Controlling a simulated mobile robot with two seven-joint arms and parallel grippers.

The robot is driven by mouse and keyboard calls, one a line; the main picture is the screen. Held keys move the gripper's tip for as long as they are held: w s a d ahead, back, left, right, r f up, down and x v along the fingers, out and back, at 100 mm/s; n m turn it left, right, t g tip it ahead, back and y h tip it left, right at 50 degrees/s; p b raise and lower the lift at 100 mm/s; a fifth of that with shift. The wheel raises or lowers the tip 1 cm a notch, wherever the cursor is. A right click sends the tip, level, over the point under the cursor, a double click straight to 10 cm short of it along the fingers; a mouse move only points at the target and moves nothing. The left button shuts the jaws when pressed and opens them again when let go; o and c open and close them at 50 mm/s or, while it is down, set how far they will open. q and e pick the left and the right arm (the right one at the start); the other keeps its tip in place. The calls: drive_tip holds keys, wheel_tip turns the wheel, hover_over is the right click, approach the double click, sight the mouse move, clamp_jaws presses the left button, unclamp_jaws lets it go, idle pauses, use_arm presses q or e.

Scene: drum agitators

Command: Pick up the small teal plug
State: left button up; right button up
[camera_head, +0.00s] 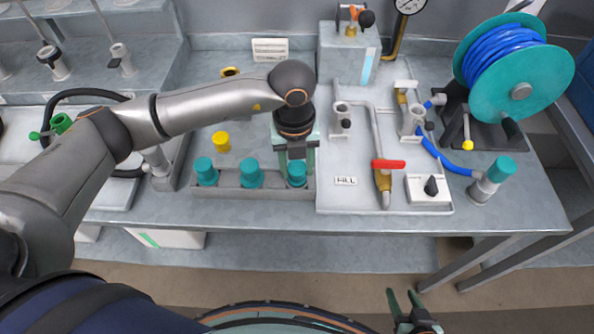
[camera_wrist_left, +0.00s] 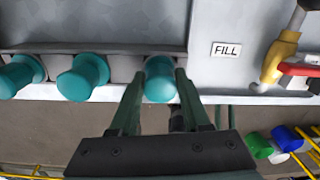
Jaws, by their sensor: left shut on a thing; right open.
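Three teal plugs stand in a row in a grey rack (camera_head: 230,192) at the front of the bench: a left one (camera_head: 206,172), a middle one (camera_head: 251,174) and a right one (camera_head: 297,176). My left gripper (camera_head: 296,166) points down over the right plug, one finger on each side, shut on it. In the left wrist view this plug (camera_wrist_left: 160,82) sits between the fingers, still at the rack. The middle plug (camera_wrist_left: 84,78) and left plug (camera_wrist_left: 20,76) stand apart from the fingers. My right gripper (camera_head: 403,304) is open and empty, low in front of the bench.
A yellow plug (camera_head: 221,141) stands behind the rack. To the right are a FILL label (camera_head: 345,181), a pipe with a red valve handle (camera_head: 388,164) and a teal reel of blue hose (camera_head: 518,75). A teal-capped fitting (camera_head: 500,170) stands near the right edge.

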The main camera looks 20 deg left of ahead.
use_arm(q)
clamp_jaws()
drive_tip(key=shift+r, duration=0.15)
drive_tip(key=shift+r, duration=0.65)
drive_tip(key=s+d+r+b, duration=0.1)
drive_tip(key=s+d+r, duration=0.5)
drive_tip(key=s+r, duration=0.5)
drive_tip(key=shift+s+r+b, duration=0.25)
drive_tip(key=shift+s+b, duration=0.1)
drive_tip(key=shift+s, duration=0.45)
drive_tip(key=shift+d, duration=0.1)
